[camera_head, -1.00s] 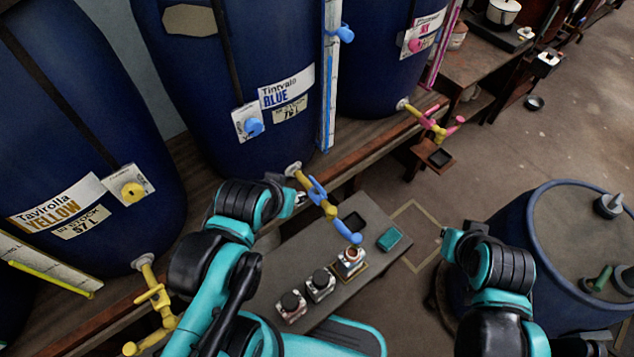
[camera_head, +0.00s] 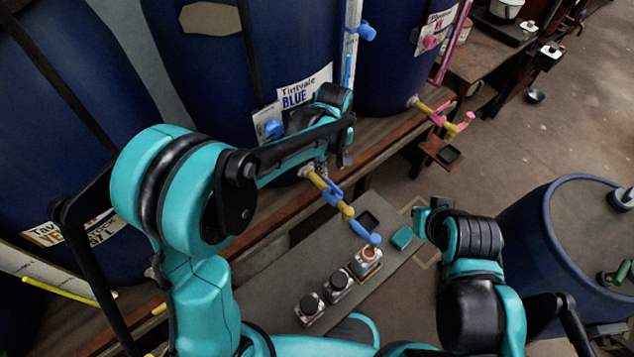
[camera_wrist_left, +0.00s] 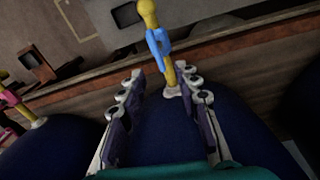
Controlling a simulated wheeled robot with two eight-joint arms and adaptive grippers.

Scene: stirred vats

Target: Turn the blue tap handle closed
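The blue tap (camera_head: 313,178) sticks out low from the blue vat (camera_head: 250,70), with a yellow body and a blue spout end (camera_head: 365,233). Its blue handle (camera_head: 332,194) lies roughly along the yellow pipe; the handle also shows in the left wrist view (camera_wrist_left: 158,45). My left gripper (camera_head: 333,162) is above and behind the tap, near the vat. In the left wrist view its two fingers (camera_wrist_left: 162,80) are spread, with the tap's root between and beyond them and nothing held.
Several jars stand on the low bench below, one open jar (camera_head: 367,256) near the spout. The pink tap (camera_head: 440,115) is to the right. A blue drum (camera_head: 560,240) stands at the right.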

